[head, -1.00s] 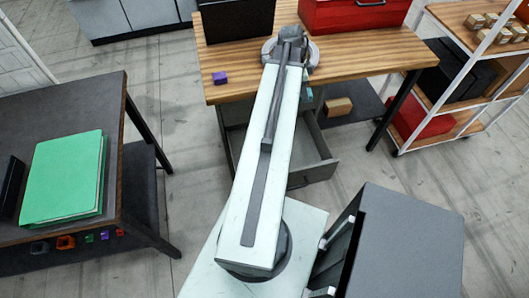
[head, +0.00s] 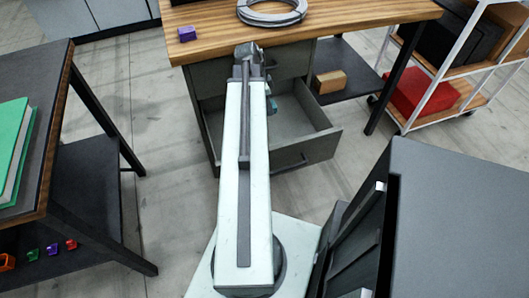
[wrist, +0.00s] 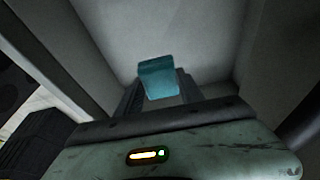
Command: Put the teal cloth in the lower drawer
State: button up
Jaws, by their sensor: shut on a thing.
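The teal cloth (wrist: 158,78) is in the wrist view, a small folded-looking piece between the two dark fingers of my gripper (wrist: 160,92). My gripper is shut on it. In the head view a bit of teal cloth (head: 271,106) shows beside the end of my arm, over the open drawer; my arm hides most of the gripper there. The lower drawer (head: 318,148) is pulled out from the grey cabinet under the wooden table. Grey drawer walls and floor surround the cloth in the wrist view. I cannot tell whether the cloth touches the floor.
The upper drawer (head: 287,65) is shut above the open one. The wooden tabletop (head: 350,15) overhangs, with a purple block (head: 187,34) and a cable coil (head: 272,12) on it. A wooden block (head: 330,82) lies on the shelf at right. A dark table (head: 50,110) stands left.

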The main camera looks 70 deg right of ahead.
notch_tip(320, 180, down, 6)
jog(key=w+b, duration=0.1)
jog(key=b, duration=0.2)
jog(key=shift+w+a+f+b, duration=0.15)
jog(key=shift+w+a+b, duration=0.05)
jog(key=shift+a+b, duration=0.1)
notch_tip(320, 180, down, 10)
jog(key=b, duration=1)
jog(key=shift+d+f, duration=0.1)
jog(key=shift+f, duration=0.1)
jog(key=shift+r, duration=0.25)
jog(key=shift+f, duration=0.2)
jog(key=o, duration=1.2)
jog(key=shift+r, duration=0.1)
jog(key=p+v, duration=1.1)
jog(key=v, duration=0.1)
jog(key=shift+r+p, duration=0.2)
jog(key=shift+p, duration=0.2)
